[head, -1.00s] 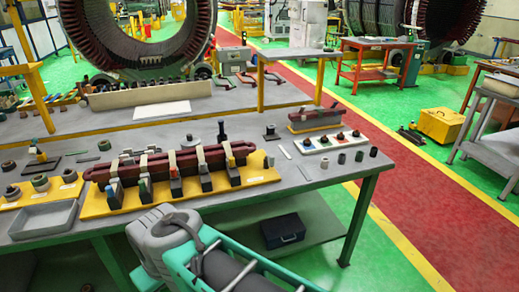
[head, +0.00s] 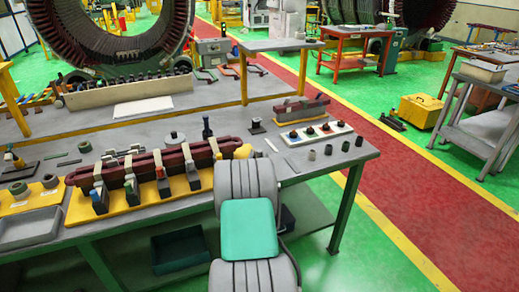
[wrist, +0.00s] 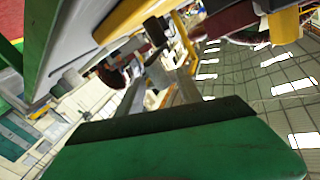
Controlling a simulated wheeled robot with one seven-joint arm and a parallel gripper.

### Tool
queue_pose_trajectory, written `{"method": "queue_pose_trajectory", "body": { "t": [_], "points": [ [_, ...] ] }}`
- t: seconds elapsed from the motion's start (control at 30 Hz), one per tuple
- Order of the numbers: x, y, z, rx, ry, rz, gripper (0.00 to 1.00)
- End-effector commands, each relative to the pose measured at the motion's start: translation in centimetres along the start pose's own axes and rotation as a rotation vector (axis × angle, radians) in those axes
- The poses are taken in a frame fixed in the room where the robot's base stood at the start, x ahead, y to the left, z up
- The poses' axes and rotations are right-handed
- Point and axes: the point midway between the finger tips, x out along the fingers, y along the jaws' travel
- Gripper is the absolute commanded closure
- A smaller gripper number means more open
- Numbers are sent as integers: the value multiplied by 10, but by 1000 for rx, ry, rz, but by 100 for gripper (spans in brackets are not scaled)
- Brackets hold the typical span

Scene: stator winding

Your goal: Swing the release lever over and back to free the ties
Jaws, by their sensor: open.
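A long dark red coil (head: 143,167) lies in a yellow-based fixture (head: 84,208) on the bench, with pale ties (head: 98,173) around it. Several dark clamp blocks with coloured tops stand along its front. In the wrist view a dark red part (wrist: 226,22) and a yellow part (wrist: 285,24) show at the top. My gripper (wrist: 153,75) is open, its grey fingers beyond a green and black body. It is hidden behind my arm in the head view.
A grey tray (head: 30,228) is at the bench's front left. A white strip with dark knobs (head: 315,133) and several small dark cylinders stand right of the fixture. A second coil block (head: 302,109) is behind them. The bench's right front corner is fairly clear.

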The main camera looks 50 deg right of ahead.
Motion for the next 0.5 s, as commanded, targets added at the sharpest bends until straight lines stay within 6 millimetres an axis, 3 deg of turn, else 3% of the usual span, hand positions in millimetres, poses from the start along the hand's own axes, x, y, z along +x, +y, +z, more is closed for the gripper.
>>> {"method": "queue_pose_trajectory", "body": {
  "t": [0.23,0.5],
  "points": [
    [45,0,0,1,-3,1,57],
    [56,-1,1,-1,-4,-1,57]
  ]
}}
